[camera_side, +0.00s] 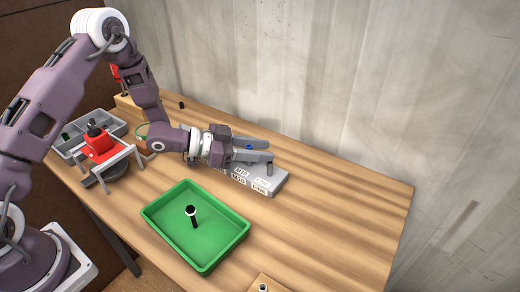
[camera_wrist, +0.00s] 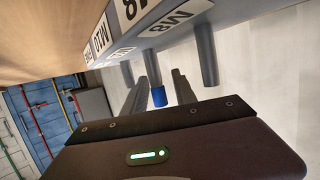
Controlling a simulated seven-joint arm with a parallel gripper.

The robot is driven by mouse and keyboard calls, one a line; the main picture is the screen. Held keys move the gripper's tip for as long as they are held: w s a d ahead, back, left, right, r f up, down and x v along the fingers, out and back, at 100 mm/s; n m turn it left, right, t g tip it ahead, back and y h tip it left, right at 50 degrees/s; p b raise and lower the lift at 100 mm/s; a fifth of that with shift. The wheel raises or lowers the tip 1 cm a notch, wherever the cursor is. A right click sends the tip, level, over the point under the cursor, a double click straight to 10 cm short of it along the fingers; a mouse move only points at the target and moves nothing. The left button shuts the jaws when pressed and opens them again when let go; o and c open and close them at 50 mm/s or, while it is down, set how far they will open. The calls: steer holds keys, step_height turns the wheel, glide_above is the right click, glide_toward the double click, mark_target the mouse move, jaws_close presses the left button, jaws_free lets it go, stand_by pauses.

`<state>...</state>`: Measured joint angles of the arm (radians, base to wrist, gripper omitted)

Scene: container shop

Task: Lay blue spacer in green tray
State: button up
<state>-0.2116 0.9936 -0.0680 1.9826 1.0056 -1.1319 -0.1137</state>
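The blue spacer (camera_side: 248,146) shows between the two fingers of my gripper (camera_side: 266,150) in the side view, above a grey labelled block (camera_side: 272,186). In the wrist view the blue spacer (camera_wrist: 158,97) sits at the end of a grey peg on the block. My gripper (camera_wrist: 160,88) is open, with a finger on each side of the spacer and visible gaps between. The green tray (camera_side: 215,262) lies on the table in front of the block. A black part with a white end (camera_side: 191,212) is in it.
A red device on a grey stand (camera_side: 98,148) and a grey compartment bin (camera_side: 73,150) stand at the left. A small wooden piece (camera_side: 268,282) is at the front edge. The table right of the tray is clear. A wall runs behind.

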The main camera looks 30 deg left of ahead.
steer(key=v, duration=0.6)
steer(key=shift+s+d, duration=0.15)
steer(key=shift+s, duration=0.2)
steer(key=shift+o, duration=0.7)
steer(key=shift+s+a+r, duration=0.15)
steer(key=shift+s+a, duration=0.05)
steer(key=shift+s, duration=0.15)
